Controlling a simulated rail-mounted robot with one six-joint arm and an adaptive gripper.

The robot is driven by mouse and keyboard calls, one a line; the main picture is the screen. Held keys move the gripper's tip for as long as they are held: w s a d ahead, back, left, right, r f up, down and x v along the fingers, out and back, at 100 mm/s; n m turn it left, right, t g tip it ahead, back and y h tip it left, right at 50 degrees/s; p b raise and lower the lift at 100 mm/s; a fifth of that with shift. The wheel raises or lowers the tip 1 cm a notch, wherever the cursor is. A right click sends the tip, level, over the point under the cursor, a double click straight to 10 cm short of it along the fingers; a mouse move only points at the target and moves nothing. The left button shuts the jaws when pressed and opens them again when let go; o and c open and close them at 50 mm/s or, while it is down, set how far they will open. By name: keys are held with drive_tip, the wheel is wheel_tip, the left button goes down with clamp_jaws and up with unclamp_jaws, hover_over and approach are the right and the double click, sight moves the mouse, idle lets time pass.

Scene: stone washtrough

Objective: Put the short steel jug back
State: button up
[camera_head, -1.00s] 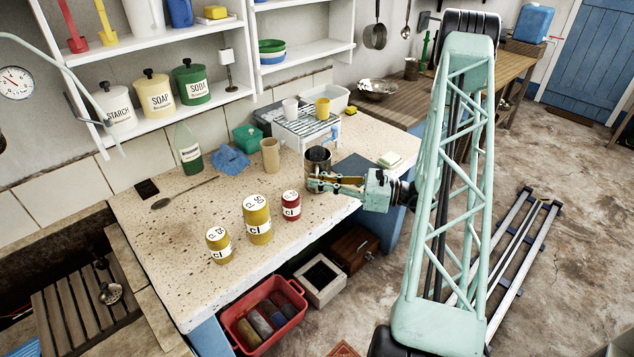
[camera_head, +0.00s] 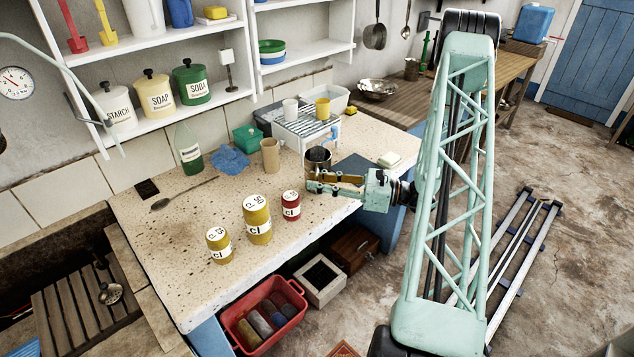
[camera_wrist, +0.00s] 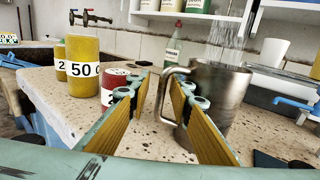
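The short steel jug (camera_head: 317,157) stands upright on the speckled stone worktop (camera_head: 215,212), left of a dark square slab (camera_head: 357,168). In the wrist view the jug (camera_wrist: 222,98) fills the right of centre, its looped handle turned toward the gap between my fingers. My gripper (camera_head: 311,182) is at the near side of the jug, low over the worktop. Its two fingers are parted in the wrist view (camera_wrist: 160,88); the right finger covers part of the jug. Nothing is clamped between them. Whether a finger touches the handle I cannot tell.
A red tin (camera_head: 291,205) and two yellow tins (camera_head: 257,220) stand left of my gripper. A tan cup (camera_head: 270,155) and a wire rack (camera_head: 308,124) are behind. A soap block on a dish (camera_head: 389,159) lies at right. The worktop's left part is mostly clear.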

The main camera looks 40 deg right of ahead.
drive_tip(key=p+v, duration=0.1)
drive_tip(key=v, duration=1.1)
